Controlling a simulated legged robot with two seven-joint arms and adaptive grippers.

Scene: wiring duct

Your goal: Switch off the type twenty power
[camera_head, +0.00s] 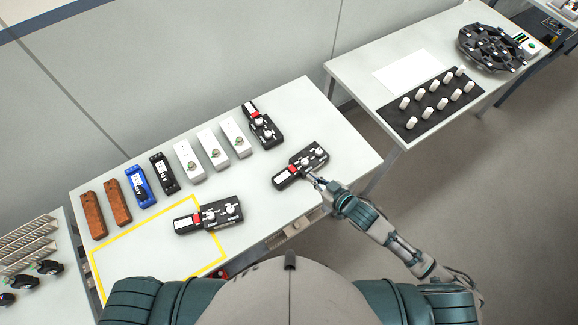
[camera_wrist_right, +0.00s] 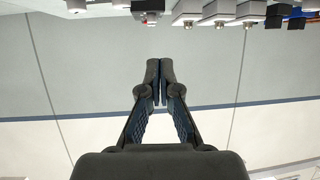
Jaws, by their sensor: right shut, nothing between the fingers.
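Three black power devices with white knobs and a red part stand on the near table. One (camera_head: 262,126) is at the back right, one (camera_head: 306,158) is at the right, and one (camera_head: 222,212) is at the front, across the yellow outline. Their labels are too small to read, so I cannot tell which is type twenty. My left gripper is out of view.
Three white boxes (camera_head: 213,150), a black box (camera_head: 164,172), a blue box (camera_head: 140,186) and two brown blocks (camera_head: 118,202) line the table's back left. A yellow outline (camera_head: 120,231) marks the front left. Another table (camera_head: 352,75) stands at the right beyond a gap.

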